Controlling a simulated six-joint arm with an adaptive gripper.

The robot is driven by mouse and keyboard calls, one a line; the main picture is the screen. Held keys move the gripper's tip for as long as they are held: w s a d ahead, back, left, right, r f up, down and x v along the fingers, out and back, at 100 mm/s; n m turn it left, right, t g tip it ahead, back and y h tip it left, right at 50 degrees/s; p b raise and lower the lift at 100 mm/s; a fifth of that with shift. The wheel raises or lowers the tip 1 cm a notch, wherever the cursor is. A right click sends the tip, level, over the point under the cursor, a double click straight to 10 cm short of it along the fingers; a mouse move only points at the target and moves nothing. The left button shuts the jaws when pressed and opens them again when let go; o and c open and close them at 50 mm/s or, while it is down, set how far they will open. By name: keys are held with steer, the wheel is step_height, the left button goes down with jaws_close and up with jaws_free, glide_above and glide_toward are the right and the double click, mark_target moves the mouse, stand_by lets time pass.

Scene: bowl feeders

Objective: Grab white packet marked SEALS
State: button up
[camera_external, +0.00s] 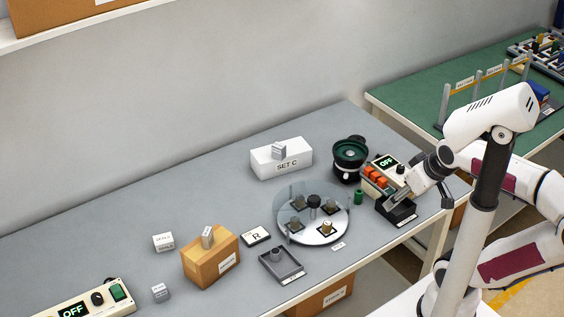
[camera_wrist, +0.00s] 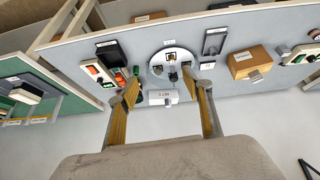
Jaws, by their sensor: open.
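Several small white-grey packets show in the external view: one on the bench (camera_external: 163,242), one nearer the front (camera_external: 160,293), one on the cardboard box (camera_external: 207,237) and one on the white SET C box (camera_external: 279,151). Their print is too small for me to tell which is marked SEALS. My gripper (camera_external: 395,202) is at the right end of the bench, far from the packets at left. In the wrist view my gripper (camera_wrist: 162,95) has its fingers spread, with nothing held between them.
A control box (camera_external: 376,177) is beside my gripper.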

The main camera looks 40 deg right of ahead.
steer(key=w+r+n+t+h, duration=0.15)
steer(key=w+r+n, duration=0.35)
steer(key=w, duration=0.8)
steer(key=w+r+n+t+y, duration=0.1)
steer(key=w+r+n+t, duration=0.45)
steer(key=w, duration=0.85)
steer(key=w+a+f+n+y, duration=0.2)
steer(key=w+a+n, duration=0.4)
steer(key=w, duration=0.4)
steer(key=w+a+f+n+y, duration=0.1)
steer(key=w+a+n, duration=0.4)
steer(key=w+n, duration=0.35)
steer(key=w+a+f+n+g+y, duration=0.1)
steer(key=w+a+f+n+y, duration=0.25)
steer(key=a+f+n, duration=0.4)
steer(key=w+a+f+n+g+y, duration=0.1)
steer(key=w+a+f+n+y, duration=0.25)
steer(key=a+f+n, duration=0.35)
steer(key=s+a+f+n+g+y, duration=0.1)
steer(key=s+a+f+n+g, duration=0.1)
steer(key=f, duration=0.4)
steer(key=s+a+f+n+g+y, duration=0.1)
steer(key=s+a+f+n+g, duration=0.2)
steer(key=a+f+n, duration=0.2)
steer(key=s+a+f+n+g+y, duration=0.2)
steer(key=a+f+n+g, duration=0.1)
steer(key=a+f, duration=0.3)
steer(key=shift+s+f+n, duration=0.15)
steer(key=shift+f+n, duration=0.6)
steer(key=shift+f, duration=0.15)
